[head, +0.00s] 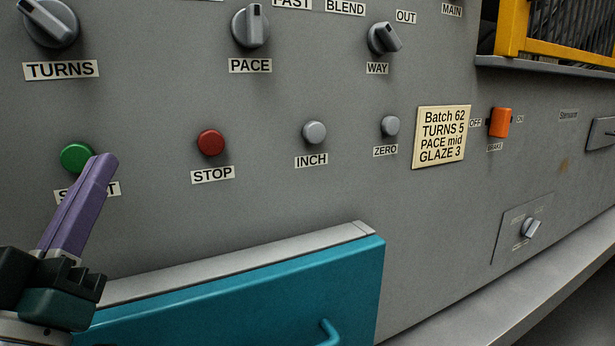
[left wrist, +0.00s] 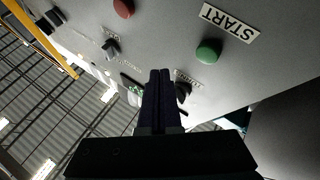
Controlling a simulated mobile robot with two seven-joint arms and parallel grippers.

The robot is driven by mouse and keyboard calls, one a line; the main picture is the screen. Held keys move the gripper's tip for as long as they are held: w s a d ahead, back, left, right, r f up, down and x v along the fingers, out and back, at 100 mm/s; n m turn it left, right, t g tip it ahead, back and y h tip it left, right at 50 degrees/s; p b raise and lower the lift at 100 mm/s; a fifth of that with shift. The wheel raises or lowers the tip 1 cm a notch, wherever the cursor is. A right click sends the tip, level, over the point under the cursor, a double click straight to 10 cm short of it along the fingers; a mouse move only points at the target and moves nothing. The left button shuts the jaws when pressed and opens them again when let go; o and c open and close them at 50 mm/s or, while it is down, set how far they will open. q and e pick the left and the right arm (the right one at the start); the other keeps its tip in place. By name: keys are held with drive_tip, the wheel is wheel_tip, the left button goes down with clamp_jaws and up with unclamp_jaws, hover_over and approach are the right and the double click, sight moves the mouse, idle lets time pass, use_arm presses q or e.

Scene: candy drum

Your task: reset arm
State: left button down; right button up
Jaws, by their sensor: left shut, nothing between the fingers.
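My left gripper (head: 108,160) is shut and empty, with purple fingers, at the lower left of the head view. Its tip overlaps the edge of the green START button (head: 76,157) and covers part of the START label. I cannot tell from the head view whether it touches the button. In the left wrist view the shut fingers (left wrist: 160,75) point up the middle, and the green button (left wrist: 208,51) stands to their right, apart in the picture. My right gripper is not in view.
The grey panel carries a red STOP button (head: 211,143), INCH button (head: 314,132), ZERO button (head: 390,126) and knobs TURNS (head: 50,22), PACE (head: 251,26) and WAY (head: 384,39). A teal drawer or door (head: 240,300) juts out below. A batch card (head: 441,137) and orange switch (head: 500,122) are right.

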use_arm(q)
drive_tip(key=s+d+r+m+g+h+p, duration=0.2)
drive_tip(key=d+m+g+h+p, duration=0.4)
drive_tip(key=g+p, duration=0.4)
drive_tip(key=s+a+r+g+y+p, duration=0.1)
drive_tip(key=s+r+g+y+p, duration=0.15)
drive_tip(key=s+g+p, duration=0.55)
drive_tip(key=s+a+r+g+y+p, duration=0.1)
drive_tip(key=s+a+r+g+p, duration=0.15)
drive_tip(key=s+p, duration=0.6)
drive_tip(key=s+r+p, duration=0.3)
drive_tip(key=r+p, duration=3.1)
drive_tip(key=r, duration=0.2)
drive_tip(key=shift+d+r, duration=0.4)
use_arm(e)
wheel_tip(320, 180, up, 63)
use_arm(q)
drive_tip(key=shift+s+g, duration=0.1)
drive_tip(key=shift+g, duration=0.15)
